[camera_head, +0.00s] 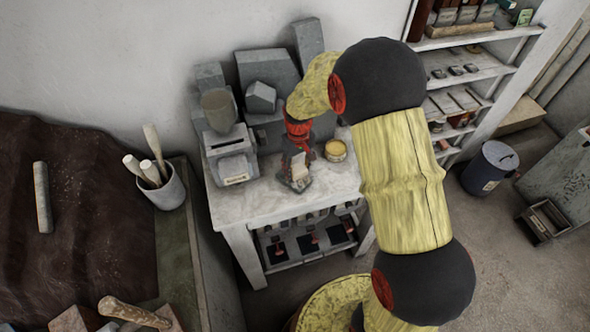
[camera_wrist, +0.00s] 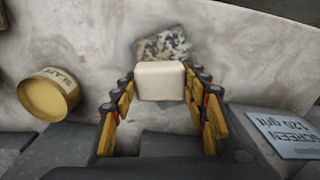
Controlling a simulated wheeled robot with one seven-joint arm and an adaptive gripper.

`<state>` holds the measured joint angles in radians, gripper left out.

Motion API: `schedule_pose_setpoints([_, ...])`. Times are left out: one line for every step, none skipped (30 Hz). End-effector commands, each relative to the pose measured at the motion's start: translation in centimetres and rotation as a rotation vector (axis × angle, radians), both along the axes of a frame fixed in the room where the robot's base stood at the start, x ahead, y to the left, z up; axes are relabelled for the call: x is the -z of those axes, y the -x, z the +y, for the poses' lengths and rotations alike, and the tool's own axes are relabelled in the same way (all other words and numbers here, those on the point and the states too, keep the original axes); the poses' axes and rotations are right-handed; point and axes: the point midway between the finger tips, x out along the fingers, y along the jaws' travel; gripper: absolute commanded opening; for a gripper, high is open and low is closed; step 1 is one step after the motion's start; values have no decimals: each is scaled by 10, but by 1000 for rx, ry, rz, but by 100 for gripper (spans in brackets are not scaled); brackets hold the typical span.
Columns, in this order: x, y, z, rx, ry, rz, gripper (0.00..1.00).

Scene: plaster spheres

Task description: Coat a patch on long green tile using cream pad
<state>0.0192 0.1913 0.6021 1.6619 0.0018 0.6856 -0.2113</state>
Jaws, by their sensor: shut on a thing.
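My gripper (camera_wrist: 163,88) is shut on the cream pad (camera_wrist: 158,81), a pale rounded block held between the two fingertips. In the head view my gripper (camera_head: 298,168) is over the pale worktable (camera_head: 262,205). Just beyond the pad in the wrist view lies a dark grey-green speckled patch (camera_wrist: 163,44); the pad hides its near part. I cannot tell whether this is the long green tile, or whether the pad touches it. No other clearly green tile shows. A yellow tin (camera_wrist: 48,95) stands left of my gripper in the wrist view.
In the head view the tin (camera_head: 335,150) stands right of my gripper. A grey machine (camera_head: 230,155) stands close on the left, with grey blocks (camera_head: 268,75) behind. A "SCREEN 120 grit" label (camera_wrist: 288,135) shows at right in the wrist view. The table's front is clear.

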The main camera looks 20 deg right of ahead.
Motion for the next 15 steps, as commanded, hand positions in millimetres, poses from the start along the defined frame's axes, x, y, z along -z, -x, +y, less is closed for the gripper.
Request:
schedule_pose_setpoints([1, 1, -2, 1, 1, 3, 16])
schedule_pose_setpoints([1, 1, -3, 1, 1, 3, 16])
schedule_pose_setpoints([1, 0, -5, 1, 1, 3, 16])
schedule_pose_setpoints([1, 0, -7, 1, 1, 3, 16])
schedule_pose_setpoints([1, 0, -9, 1, 1, 3, 16])
schedule_pose_setpoints([1, -1, -12, 1, 1, 3, 16])
schedule_pose_setpoints([0, -1, -13, 1, 1, 3, 16])
schedule_pose_setpoints([0, -2, -15, 1, 1, 3, 16])
schedule_pose_setpoints([0, -2, -16, 1, 1, 3, 16])
schedule_pose_setpoints([0, -2, -17, 1, 1, 3, 16])
schedule_pose_setpoints([0, -2, -17, 0, 0, 2, 16])
schedule_pose_setpoints([0, -2, -17, 0, 0, 2, 16])
schedule_pose_setpoints([0, -3, -17, 0, 0, 2, 16])
schedule_pose_setpoints([0, -3, -17, 0, 0, 2, 16])
schedule_pose_setpoints([1, -3, -17, 0, 0, 2, 16])
